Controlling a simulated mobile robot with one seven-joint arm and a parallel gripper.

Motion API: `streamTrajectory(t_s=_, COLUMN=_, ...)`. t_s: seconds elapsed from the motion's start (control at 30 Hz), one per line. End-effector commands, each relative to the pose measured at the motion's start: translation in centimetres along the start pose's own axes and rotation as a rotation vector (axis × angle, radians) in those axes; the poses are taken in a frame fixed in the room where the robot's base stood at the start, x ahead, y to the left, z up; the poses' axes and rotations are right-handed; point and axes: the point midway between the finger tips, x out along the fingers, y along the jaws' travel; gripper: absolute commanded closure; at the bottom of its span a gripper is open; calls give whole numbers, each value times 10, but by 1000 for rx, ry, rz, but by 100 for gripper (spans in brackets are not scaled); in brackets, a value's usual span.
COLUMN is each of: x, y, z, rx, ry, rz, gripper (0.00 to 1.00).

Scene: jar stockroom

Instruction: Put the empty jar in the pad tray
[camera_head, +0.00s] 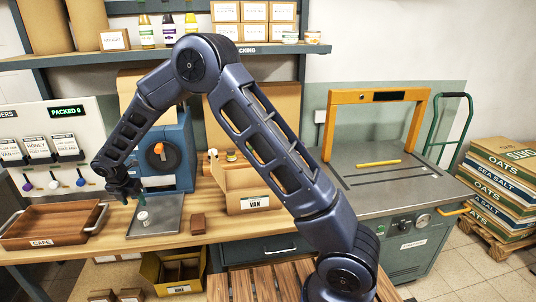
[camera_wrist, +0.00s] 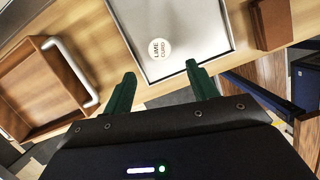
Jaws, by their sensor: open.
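A small jar with a white lid (camera_head: 143,217) stands on a flat grey metal tray (camera_head: 168,226) on the wooden bench. I cannot tell from these views whether the jar is empty, or whether this is the pad tray. My gripper (camera_head: 130,200) is above the left part of the tray. Its green fingers (camera_wrist: 161,70) are spread, with nothing between them. The jar shows beyond the fingertips, apart from them.
A wooden tray marked "CAFE" (camera_head: 50,224) is left of the grey tray. A small brown block (camera_head: 198,223) and an open carton marked "VAN" (camera_head: 252,200) are to its right. A blue machine (camera_head: 167,152) stands behind. A steel table with an orange arch (camera_head: 378,97) is farther right.

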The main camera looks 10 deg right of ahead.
Motion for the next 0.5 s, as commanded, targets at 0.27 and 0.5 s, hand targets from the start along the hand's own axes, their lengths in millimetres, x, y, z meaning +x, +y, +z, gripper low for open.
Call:
streamTrajectory(t_s=0.27, x=-46, y=-59, z=60, rx=254, ry=-6, rz=3, gripper=42)
streamTrajectory(t_s=0.5, x=-103, y=-154, z=121, rx=624, ry=-8, rz=5, gripper=42)
